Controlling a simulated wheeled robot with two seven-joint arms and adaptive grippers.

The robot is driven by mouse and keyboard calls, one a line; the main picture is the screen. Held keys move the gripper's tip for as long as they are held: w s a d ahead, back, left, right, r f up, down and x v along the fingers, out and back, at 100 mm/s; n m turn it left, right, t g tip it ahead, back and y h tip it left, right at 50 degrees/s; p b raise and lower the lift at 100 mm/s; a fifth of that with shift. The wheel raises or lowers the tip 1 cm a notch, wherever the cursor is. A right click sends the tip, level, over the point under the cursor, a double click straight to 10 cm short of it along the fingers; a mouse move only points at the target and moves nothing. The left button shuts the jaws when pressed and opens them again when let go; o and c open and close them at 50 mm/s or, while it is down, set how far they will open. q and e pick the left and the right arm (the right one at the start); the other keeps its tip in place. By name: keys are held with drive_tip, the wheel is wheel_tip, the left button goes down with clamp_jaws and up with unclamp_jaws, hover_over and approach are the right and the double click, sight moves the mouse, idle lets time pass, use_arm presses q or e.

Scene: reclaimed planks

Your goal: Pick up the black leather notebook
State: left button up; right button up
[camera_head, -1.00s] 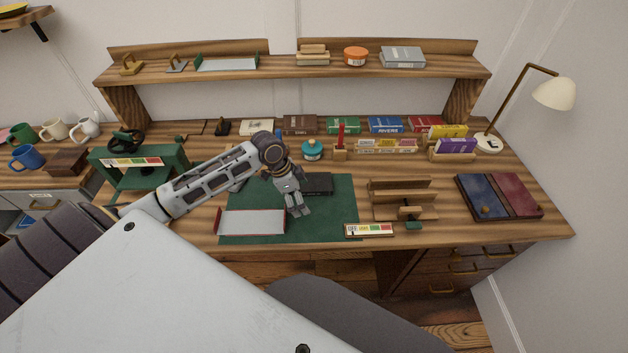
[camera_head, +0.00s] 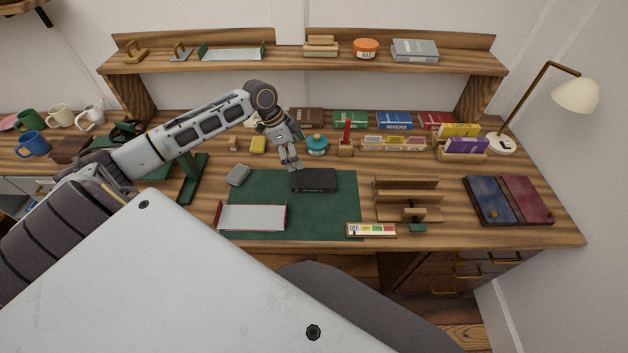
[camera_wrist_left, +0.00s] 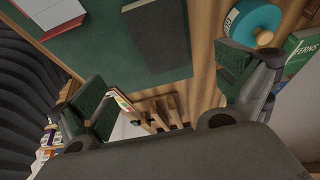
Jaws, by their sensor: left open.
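The black leather notebook (camera_head: 314,180) lies flat on the green desk mat (camera_head: 262,190) near its back edge. In the left wrist view the notebook (camera_wrist_left: 158,35) shows as a dark cover with a pale page edge, at the upper middle. My left gripper (camera_head: 291,164) points down just behind and left of the notebook in the head view, apart from it. In the wrist view its two fingers (camera_wrist_left: 165,88) are spread wide, with nothing between them. My right gripper is not in view.
A teal round jar (camera_head: 317,145) and a red-topped wooden block (camera_head: 346,140) stand behind the notebook. A white tray (camera_head: 253,217) sits on the front left of the mat. A wooden rack (camera_head: 405,200) stands right of it. A grey object (camera_head: 237,175) lies left.

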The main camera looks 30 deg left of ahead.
use_arm(q)
hover_over(314, 178)
drive_tip(key=s+a, duration=0.2)
drive_tip(key=shift+w+d+f, duration=0.1)
drive_tip(key=shift+w+f, duration=0.05)
drive_tip(key=shift+f, duration=1.85)
drive_tip(key=shift+w+d+f, duration=0.1)
drive_tip(key=shift+f, duration=1.85)
drive_tip(key=shift+a+x, duration=0.15)
drive_tip(key=shift+x, duration=1.15)
drive_tip(key=shift+a+x, duration=0.15)
drive_tip(key=shift+x, duration=1.15)
drive_tip(key=shift+w, duration=0.1)
drive_tip(key=shift+c, duration=0.3)
drive_tip(key=c, duration=1)
